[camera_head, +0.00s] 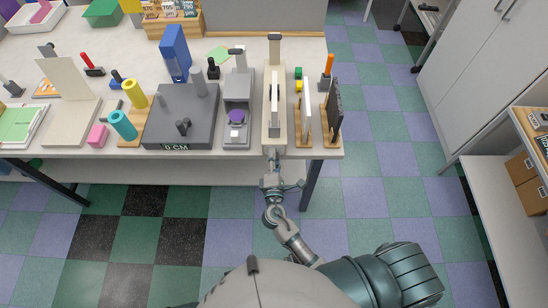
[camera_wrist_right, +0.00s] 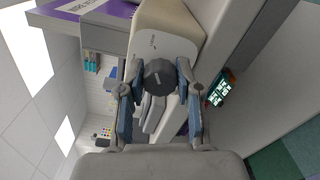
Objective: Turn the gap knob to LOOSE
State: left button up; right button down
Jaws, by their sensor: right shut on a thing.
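The gap knob (camera_wrist_right: 160,77) is a dark, ridged round knob on the front end of a long beige machine (camera_wrist_right: 165,30). In the head view, the beige machine (camera_head: 266,132) stands at the table's front edge, and the knob is hidden or too small to make out. My right gripper (camera_head: 273,160) is at the machine's front end. In the right wrist view, the fingers of my right gripper (camera_wrist_right: 160,72) are on both sides of the knob, shut on it. My left gripper is out of view.
A grey device with a purple knob (camera_head: 237,117) stands close left of the beige machine. A dark grey unit (camera_head: 180,107) is further left. Wooden stands (camera_head: 303,138) are close on the right. The floor before the table (camera_head: 350,190) is clear.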

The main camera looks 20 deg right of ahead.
jog(key=c, duration=0.8)
grip_release()
jog(key=shift+w, duration=0.1)
jog(key=shift+o, duration=0.2)
jog(key=v, duration=1.2)
